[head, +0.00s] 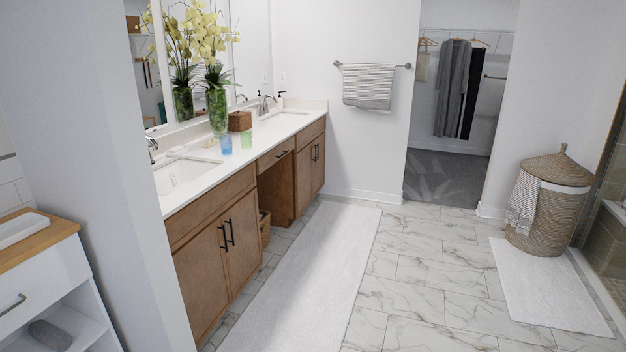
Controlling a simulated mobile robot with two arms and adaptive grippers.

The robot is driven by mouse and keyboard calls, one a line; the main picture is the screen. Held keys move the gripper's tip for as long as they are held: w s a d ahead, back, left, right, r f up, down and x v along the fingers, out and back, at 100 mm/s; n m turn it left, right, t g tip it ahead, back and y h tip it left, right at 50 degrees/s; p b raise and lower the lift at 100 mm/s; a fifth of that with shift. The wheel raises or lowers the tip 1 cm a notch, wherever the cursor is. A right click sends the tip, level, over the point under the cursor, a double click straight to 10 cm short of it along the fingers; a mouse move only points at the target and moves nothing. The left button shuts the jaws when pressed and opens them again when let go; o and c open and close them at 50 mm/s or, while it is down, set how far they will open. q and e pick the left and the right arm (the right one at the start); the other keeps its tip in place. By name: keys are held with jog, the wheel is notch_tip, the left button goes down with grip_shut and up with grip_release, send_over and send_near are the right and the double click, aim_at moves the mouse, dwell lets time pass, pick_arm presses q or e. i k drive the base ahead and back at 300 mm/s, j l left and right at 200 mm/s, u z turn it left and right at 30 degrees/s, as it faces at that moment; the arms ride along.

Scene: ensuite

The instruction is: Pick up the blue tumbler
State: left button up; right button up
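The blue tumbler (226,145) stands upright on the white vanity counter (200,189), near its front edge between the two sinks. A green tumbler (246,140) stands just to its right. A glass vase with yellow flowers (217,110) is behind the blue tumbler. Neither of my grippers shows in the head view, so nothing is seen touching the tumbler.
A brown box (240,121) sits on the counter behind the tumblers. A long white rug (305,275) lies along the wooden vanity cabinet (215,240). A wall edge (140,200) stands at the near left. A wicker hamper (545,205) is at right; the tiled floor (420,270) is clear.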

aim_at(226, 141)
jog(key=i+z, duration=0.35)
jog(key=i, duration=1.55)
jog(key=i+j+u, duration=0.25)
jog(key=i+u, duration=0.6)
jog(key=i+l+u, duration=0.1)
jog(key=i+u, duration=0.3)
jog(key=i, duration=0.2)
jog(key=i+l+u, duration=0.25)
jog(key=i+u, duration=0.15)
jog(key=i, duration=0.1)
